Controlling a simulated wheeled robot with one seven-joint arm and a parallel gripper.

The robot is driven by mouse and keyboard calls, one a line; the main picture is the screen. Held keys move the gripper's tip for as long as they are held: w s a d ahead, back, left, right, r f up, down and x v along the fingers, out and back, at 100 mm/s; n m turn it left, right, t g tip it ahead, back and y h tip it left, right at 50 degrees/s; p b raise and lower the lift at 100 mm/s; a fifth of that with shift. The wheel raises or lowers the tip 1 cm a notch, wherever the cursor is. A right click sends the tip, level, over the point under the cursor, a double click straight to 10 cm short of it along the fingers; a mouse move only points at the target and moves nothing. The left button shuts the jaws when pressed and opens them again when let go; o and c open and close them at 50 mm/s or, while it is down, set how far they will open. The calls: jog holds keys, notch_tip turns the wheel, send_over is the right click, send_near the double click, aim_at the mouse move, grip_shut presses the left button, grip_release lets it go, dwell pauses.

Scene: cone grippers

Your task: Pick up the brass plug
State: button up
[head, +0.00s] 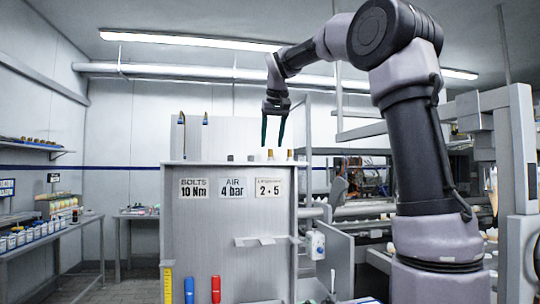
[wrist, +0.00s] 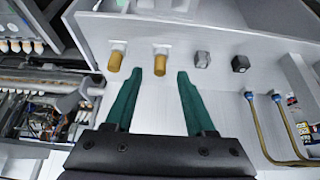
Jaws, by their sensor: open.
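Two brass-coloured plugs stand on the pale top of the cabinet: one plug (wrist: 160,63) shows in line with the gap between my fingertips in the wrist view, and a similar plug (wrist: 115,61) is to its left. In the head view they show as small brass pieces, one plug (head: 270,154) below my gripper and the other plug (head: 290,155) to its right. My gripper (head: 273,143) is open and empty, its green fingers pointing down above the cabinet top. In the wrist view my gripper (wrist: 160,72) has its fingers spread apart.
A dark grey block (wrist: 202,59) and a black block (wrist: 240,63) stand right of the plugs. Machinery (head: 365,185) stands to the right.

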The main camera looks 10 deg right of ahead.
jog(key=shift+o, duration=0.2)
jog(key=v, duration=0.6)
jog(key=shift+r, duration=0.4)
jog(key=n+g+y, duration=0.3)
jog(key=n, duration=0.6)
send_over(271, 155)
jog(key=d, duration=0.2)
jog(key=f, duration=0.3)
jog(key=shift+s+d+f, duration=0.1)
jog(key=shift+s+f, duration=0.1)
jog(key=shift+f, duration=0.15)
jog(key=shift+s+x, duration=0.15)
jog(key=shift+x, duration=1.2)
jog(key=shift+s+x, duration=0.1)
jog(key=shift+x, duration=1.3)
grip_shut()
